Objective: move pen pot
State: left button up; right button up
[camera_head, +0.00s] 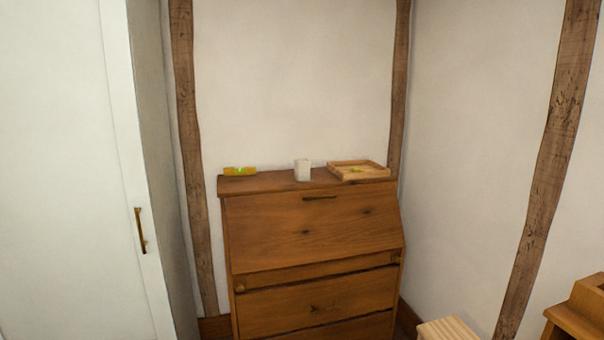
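A small pale, whitish pot (302,170), which looks like the pen pot, stands upright on the top of a brown wooden bureau (262,184). It is near the middle of the top, between a yellow-green item and a wooden tray. I cannot see any pens in it. Neither of my grippers shows in the head view.
A yellow-green level-like item (239,171) lies left of the pot. A shallow wooden tray (345,176) with something small and yellowish inside is on the right. A white cupboard (70,170) stands left. A slatted wooden piece (447,329) and wooden furniture (577,318) are lower right.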

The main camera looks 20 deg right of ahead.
aim_at(302, 165)
jog(key=z, duration=0.75)
jog(key=i, duration=2.85)
jog(key=u, duration=1.7)
